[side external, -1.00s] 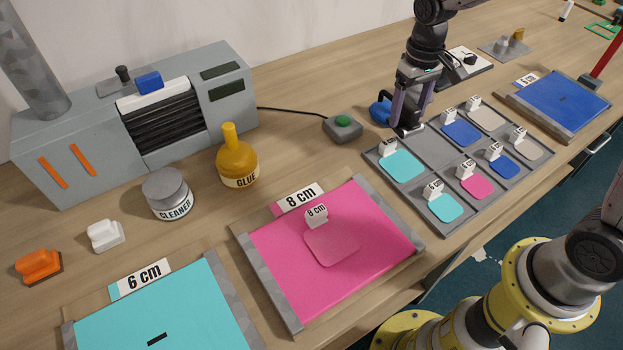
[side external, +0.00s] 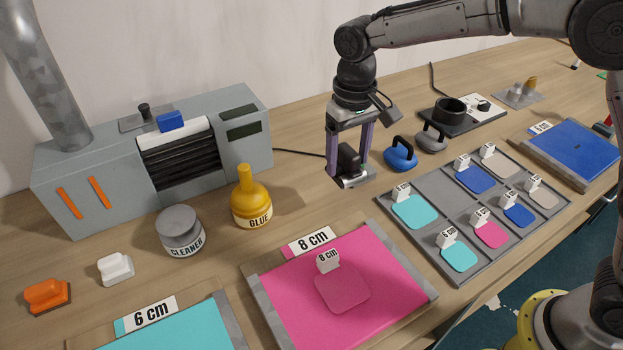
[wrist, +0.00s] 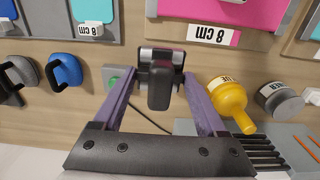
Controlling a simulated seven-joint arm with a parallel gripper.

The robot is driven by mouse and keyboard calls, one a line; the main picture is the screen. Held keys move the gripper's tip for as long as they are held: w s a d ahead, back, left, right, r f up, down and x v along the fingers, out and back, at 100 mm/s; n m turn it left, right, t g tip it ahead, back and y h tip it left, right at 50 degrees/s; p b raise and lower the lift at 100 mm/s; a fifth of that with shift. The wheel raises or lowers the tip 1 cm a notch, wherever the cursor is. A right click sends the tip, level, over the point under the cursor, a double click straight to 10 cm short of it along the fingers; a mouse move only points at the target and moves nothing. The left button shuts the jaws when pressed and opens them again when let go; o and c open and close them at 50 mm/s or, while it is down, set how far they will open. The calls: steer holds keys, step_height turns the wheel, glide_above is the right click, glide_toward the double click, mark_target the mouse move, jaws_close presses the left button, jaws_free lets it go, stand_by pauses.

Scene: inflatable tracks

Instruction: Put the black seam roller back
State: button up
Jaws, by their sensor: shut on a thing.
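The black seam roller, with a dark handle (side external: 349,160) and a silver roller end (side external: 354,181), is held between the purple fingers of my gripper (side external: 348,155). My gripper is shut on it, above the bench between the glue bottle and the blue-handled tool. In the wrist view the handle (wrist: 160,86) sits between the two fingers, with the silver roller (wrist: 207,10) beyond it. The roller appears clear of the bench. I cannot tell which spot is its holder.
A swatch tray (side external: 432,238) lies right of my gripper. A blue-handled tool (side external: 401,154) and a grey one (side external: 431,138) stand behind it. The yellow glue bottle (side external: 251,205) and the pink 8 cm sheet (side external: 390,275) are nearby. A grey machine (side external: 95,160) stands left.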

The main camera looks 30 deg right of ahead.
steer(key=w+a+f, duration=0.1)
steer(key=w+f, duration=0.1)
steer(key=w+a+f, duration=0.1)
steer(key=w+f, duration=0.1)
steer(key=w, duration=0.1)
steer(key=w+a+f, duration=0.1)
steer(key=w+f, duration=0.1)
steer(key=f, duration=0.1)
steer(key=shift+w, duration=0.4)
steer(key=shift+w+f, duration=0.15)
steer(key=shift+f, duration=1.6)
steer(key=shift+f, duration=0.1)
steer(key=o, duration=1.4)
steer(key=shift+f, duration=0.1)
step_height(320, 180, up, 12)
steer(key=shift+r, duration=0.2)
